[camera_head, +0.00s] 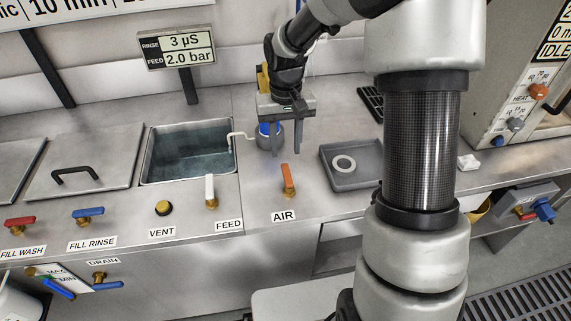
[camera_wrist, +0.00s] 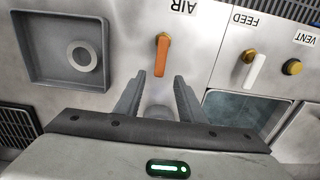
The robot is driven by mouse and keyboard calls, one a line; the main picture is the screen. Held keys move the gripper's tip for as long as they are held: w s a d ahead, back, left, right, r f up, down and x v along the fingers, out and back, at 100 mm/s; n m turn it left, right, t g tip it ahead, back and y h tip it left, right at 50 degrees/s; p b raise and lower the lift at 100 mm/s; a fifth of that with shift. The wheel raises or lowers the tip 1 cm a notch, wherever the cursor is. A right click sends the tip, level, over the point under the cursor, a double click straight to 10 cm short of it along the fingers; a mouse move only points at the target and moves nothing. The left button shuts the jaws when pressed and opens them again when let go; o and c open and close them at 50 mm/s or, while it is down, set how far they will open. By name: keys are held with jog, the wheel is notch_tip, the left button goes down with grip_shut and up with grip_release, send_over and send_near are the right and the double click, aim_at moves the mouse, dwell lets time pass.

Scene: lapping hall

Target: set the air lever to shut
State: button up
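The air lever (camera_head: 288,178) has an orange handle on a brass base and stands on the steel counter above the AIR label (camera_head: 284,216). Its handle points away from the counter's front edge, toward the back. In the wrist view the air lever (camera_wrist: 162,58) lies just beyond the fingertips, its handle end pointing at the gap between them. My gripper (camera_head: 286,149) points down, behind the lever handle and apart from it. In the wrist view my gripper (camera_wrist: 160,80) is open with nothing held between its fingertips.
The white FEED lever (camera_head: 210,191) and yellow VENT button (camera_head: 163,208) are left of the air lever. A water basin (camera_head: 146,178) lies behind them. A blue-topped grey cylinder (camera_head: 264,131) stands close behind my gripper. A grey tray (camera_head: 338,184) with a ring is at right.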

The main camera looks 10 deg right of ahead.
aim_at(286, 169)
notch_tip(286, 169, down, 7)
jog(key=shift+r+b, duration=0.1)
jog(key=shift+b, duration=0.35)
grip_shut()
